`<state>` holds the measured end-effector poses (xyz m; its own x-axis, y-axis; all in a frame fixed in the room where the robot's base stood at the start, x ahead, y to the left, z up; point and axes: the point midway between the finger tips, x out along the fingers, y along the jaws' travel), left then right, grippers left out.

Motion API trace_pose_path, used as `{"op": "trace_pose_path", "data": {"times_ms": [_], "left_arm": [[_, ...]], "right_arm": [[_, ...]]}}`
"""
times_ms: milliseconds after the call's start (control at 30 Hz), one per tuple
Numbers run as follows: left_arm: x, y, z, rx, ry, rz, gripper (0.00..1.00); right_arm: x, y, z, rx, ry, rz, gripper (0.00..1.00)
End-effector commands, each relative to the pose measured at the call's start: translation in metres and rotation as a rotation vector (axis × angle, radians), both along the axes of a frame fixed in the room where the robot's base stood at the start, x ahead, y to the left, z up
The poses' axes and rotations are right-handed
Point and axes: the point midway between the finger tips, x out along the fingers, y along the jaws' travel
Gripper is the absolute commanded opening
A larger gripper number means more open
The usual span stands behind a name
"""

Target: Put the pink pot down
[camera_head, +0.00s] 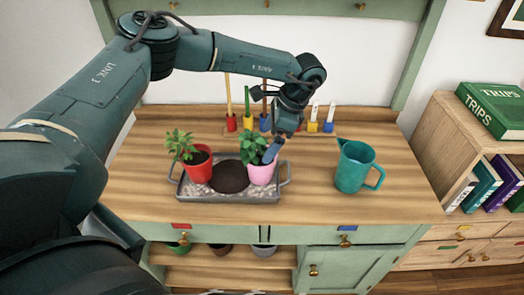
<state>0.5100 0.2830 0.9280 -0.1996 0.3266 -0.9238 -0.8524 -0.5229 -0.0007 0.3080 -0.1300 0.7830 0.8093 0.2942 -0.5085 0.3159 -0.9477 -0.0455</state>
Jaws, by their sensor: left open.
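The pink pot (262,173) stands upright in the right part of the grey tray (199,200), with a green plant in it. My left gripper (272,150) is right above and against the pot's right rim, by the plant's leaves. It is open; the leaves and the gripper's own body partly hide its fingers. I cannot tell whether a finger touches the pot. A red pot (198,168) with a green plant stands in the tray's left part. My right gripper is not in view.
A teal watering jug (354,167) stands on the wooden worktop (319,200) to the right. Several coloured tools stand in a rack (315,132) at the back. A dark round soil patch (230,176) lies between the pots. The worktop between tray and jug is clear.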

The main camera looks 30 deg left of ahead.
Motion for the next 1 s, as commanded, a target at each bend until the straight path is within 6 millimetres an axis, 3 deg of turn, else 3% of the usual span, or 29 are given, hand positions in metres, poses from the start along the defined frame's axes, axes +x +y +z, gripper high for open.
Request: {"op": "trace_pose_path", "data": {"times_ms": [200,367,900,1000], "left_arm": [[0.008,-0.013,0.035,0.000,-0.001,0.000,0.96],[0.011,-0.017,0.047,0.000,0.000,-0.001,0.96],[0.010,-0.018,0.048,-0.002,0.001,-0.002,0.96],[0.007,-0.029,0.039,-0.042,0.022,-0.035,0.96]], "right_arm": [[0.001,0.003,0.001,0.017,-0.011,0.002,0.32],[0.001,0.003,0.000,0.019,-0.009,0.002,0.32],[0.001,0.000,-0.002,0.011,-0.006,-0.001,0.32],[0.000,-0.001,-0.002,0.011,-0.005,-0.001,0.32]]}}
